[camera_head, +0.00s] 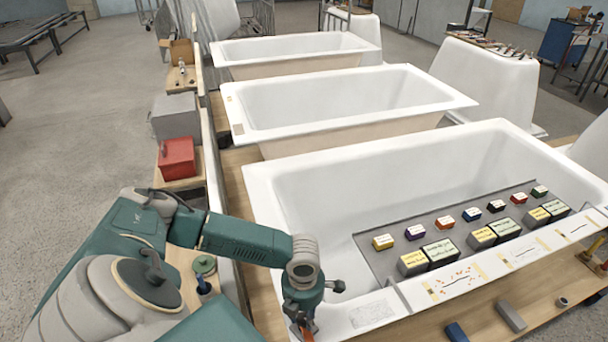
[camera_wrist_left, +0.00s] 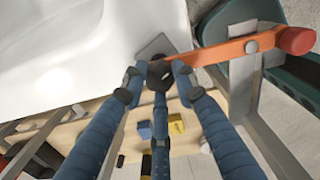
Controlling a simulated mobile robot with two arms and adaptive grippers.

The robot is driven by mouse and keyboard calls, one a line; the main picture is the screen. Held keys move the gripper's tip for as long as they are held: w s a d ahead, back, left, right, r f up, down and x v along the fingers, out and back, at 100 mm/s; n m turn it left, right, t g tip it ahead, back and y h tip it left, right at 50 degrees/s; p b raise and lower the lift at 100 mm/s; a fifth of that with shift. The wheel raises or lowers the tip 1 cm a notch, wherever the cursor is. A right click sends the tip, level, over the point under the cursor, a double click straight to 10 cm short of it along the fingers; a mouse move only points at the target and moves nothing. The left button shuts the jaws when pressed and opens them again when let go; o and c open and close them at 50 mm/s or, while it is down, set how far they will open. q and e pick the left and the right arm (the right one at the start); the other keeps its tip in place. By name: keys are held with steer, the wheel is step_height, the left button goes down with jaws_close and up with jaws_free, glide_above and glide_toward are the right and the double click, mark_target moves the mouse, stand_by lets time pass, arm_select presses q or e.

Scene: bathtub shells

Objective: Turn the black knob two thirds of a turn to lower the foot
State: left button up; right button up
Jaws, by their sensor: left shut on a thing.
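The black knob (camera_wrist_left: 158,72) is in the left wrist view, beside the white tub's rim and in front of a small grey plate (camera_wrist_left: 155,46). My left gripper (camera_wrist_left: 157,84) has its blue fingers closed around the knob. In the head view my left gripper (camera_head: 303,322) points down at the near left corner of the front bathtub (camera_head: 262,200); its fingertips and the knob are hard to make out there. An orange lever (camera_wrist_left: 225,50) with a red end runs right from beside the knob. I cannot make out the foot. My right gripper is not in view.
A grey board (camera_head: 385,262) with several small labelled boxes lies in the front tub. Two more tubs (camera_head: 350,105) stand behind. A red box (camera_head: 177,158) sits left of them. A blue block (camera_head: 456,332) and grey block (camera_head: 510,316) lie on the wooden front ledge.

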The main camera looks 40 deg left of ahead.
mark_target(301, 320)
arm_select(q)
steer(key=shift+s+f, duration=0.2)
steer(key=shift+s, duration=0.25)
steer(key=o, duration=1.2)
steer(key=shift+c, duration=0.2)
steer(key=shift+r, duration=0.15)
steer(key=shift+w, duration=0.1)
steer(key=shift+w+r, duration=0.1)
steer(key=shift+r, duration=0.2)
step_height(301, 320, up, 11)
steer(key=shift+r, duration=0.2)
steer(key=shift+s, duration=0.2)
